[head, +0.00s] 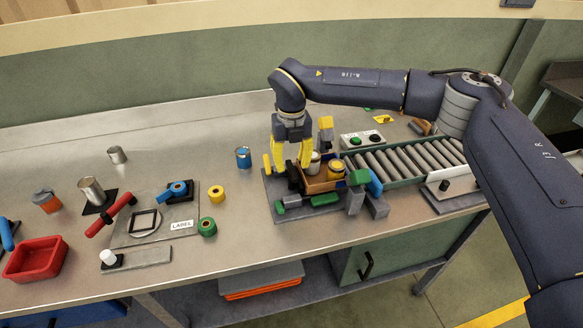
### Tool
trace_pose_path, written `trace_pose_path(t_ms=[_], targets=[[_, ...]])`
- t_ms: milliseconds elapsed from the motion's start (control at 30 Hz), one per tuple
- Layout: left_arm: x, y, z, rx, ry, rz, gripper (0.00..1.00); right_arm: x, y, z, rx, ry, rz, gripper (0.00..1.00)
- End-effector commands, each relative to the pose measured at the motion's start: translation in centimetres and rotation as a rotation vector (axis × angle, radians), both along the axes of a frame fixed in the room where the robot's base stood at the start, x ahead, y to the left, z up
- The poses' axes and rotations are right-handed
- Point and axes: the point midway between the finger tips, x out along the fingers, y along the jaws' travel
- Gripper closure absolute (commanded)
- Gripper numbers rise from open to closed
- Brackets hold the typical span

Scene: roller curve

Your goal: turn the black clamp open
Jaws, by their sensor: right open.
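My right gripper (291,160) points down over the left end of a grey fixture plate (284,190). Its two yellow fingers are apart. A small dark part (293,172), which looks like the black clamp, stands just below and between the fingertips, at the left side of a brown tray (318,185). I cannot tell whether the fingers touch it, and its turn position is too small to read. The tray holds a silver can (314,163) and a yellow-and-white can (336,169). My left gripper is not in view.
Green blocks (325,199) and grey blocks (377,207) sit along the plate's front and right. A roller conveyor (405,160) runs off right. A button box (362,140) stands behind. The bench's back left is mostly clear.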

Motion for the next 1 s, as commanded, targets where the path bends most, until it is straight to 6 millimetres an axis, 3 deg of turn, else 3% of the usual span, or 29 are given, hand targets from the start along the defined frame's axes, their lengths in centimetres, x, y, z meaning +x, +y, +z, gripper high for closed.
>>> trace_pose_path(t_ms=[200, 500, 1000], targets=[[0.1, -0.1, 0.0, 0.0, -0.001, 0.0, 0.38, 0.1, 0.0, 4.1, 0.0, -0.003, -0.001, 0.62], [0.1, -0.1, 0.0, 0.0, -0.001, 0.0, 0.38, 0.0, 0.0, 8.0, 0.0, -0.002, -0.001, 0.62], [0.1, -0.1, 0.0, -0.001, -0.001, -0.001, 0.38, 0.0, 0.0, 9.3, 0.0, 0.0, 0.0, 0.62]])
